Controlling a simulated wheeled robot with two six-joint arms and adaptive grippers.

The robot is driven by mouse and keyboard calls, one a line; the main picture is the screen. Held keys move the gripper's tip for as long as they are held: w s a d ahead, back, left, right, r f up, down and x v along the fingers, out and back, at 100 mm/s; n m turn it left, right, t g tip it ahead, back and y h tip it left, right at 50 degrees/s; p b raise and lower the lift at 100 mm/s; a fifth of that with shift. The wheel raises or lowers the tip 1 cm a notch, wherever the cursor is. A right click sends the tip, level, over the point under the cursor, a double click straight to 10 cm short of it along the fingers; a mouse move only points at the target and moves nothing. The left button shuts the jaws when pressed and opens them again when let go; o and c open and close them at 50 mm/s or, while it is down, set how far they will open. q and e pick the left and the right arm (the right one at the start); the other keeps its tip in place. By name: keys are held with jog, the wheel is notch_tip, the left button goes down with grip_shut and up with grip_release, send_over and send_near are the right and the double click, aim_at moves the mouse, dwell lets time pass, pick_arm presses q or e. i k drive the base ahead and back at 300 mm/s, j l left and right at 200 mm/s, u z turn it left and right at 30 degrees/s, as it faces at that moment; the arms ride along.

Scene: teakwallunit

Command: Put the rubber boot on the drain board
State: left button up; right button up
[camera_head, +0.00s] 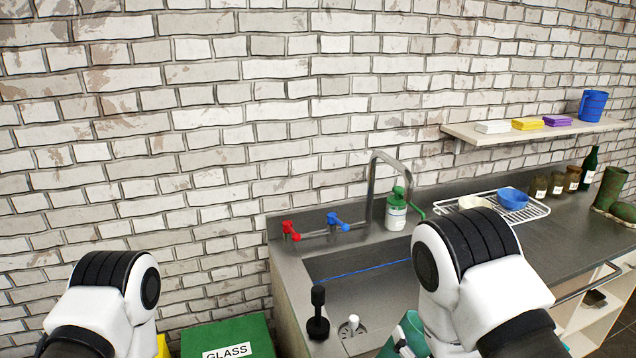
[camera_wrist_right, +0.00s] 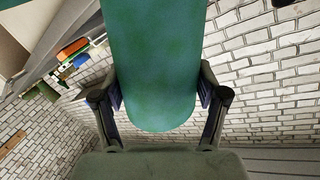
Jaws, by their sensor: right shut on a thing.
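An olive-green rubber boot (camera_head: 610,188) stands on the steel drain board (camera_head: 465,235), at its far right end; its foot is cut off by the picture edge. My right gripper (camera_wrist_right: 160,98) is shut on a smooth teal-green object (camera_wrist_right: 155,60), with one finger on each side. Part of this object also shows low in the head view (camera_head: 411,330), over the front of the sink. Its full shape is hidden, so I cannot tell whether it is a boot. My left gripper is out of view; only my left arm shows.
The sink (camera_head: 365,290) has a tap (camera_head: 373,190) and a green-topped bottle (camera_head: 396,210) behind it. A wire rack (camera_head: 537,210) with a blue bowl (camera_head: 512,198), jars and a dark bottle (camera_head: 590,165) line the back. A green GLASS bin (camera_head: 225,335) stands lower left.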

aim_at(559, 244)
jog(key=i+l, duration=0.1)
jog(key=l, duration=2.05)
jog(key=i+u, duration=0.05)
jog(key=i, duration=0.05)
